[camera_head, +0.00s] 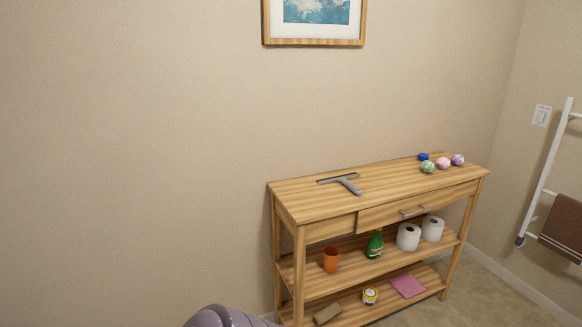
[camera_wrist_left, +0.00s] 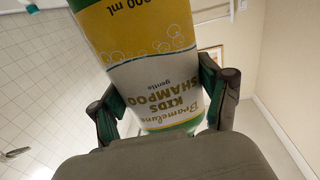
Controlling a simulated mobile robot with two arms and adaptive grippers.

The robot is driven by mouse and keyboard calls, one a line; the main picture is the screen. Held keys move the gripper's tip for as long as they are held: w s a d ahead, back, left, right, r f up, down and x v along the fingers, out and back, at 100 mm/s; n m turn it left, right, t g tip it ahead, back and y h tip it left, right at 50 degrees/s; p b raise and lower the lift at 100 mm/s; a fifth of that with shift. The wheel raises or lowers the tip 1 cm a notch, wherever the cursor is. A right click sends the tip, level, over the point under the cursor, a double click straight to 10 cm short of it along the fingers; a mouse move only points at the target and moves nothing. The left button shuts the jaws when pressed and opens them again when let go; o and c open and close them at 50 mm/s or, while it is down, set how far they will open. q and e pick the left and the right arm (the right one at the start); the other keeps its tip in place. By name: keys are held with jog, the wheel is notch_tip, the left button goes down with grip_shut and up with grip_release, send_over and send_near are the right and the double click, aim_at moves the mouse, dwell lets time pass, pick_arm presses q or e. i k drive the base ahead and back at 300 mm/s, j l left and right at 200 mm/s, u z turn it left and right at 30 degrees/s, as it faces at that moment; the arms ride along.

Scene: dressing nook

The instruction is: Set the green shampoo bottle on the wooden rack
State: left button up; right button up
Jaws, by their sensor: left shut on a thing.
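My left gripper (camera_wrist_left: 162,96) is shut on a shampoo bottle (camera_wrist_left: 150,50), with one finger on each side of it. The bottle has a yellow, white and green label reading "KIDS SHAMPOO", upside down in the left wrist view; its upper part there is cut off by the frame. The wooden rack (camera_head: 385,188) stands against the wall in the head view, with a drawer under its top and two lower shelves. Neither the held bottle nor a gripper shows in the head view.
A squeegee (camera_head: 347,184) and several small balls (camera_head: 443,163) lie on the rack's top. The middle shelf holds an orange cup (camera_head: 331,260), a green bottle (camera_head: 375,246) and toilet rolls (camera_head: 408,237). The bottom shelf holds a pink cloth (camera_head: 407,285). A towel rail (camera_head: 548,170) stands right.

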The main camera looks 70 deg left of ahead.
aim_at(403, 179)
jog(key=i+j+u, duration=0.25)
jog(key=u, duration=0.2)
jog(key=i+j+u, duration=0.25)
jog(key=u, duration=0.25)
jog(key=i+u, duration=0.45)
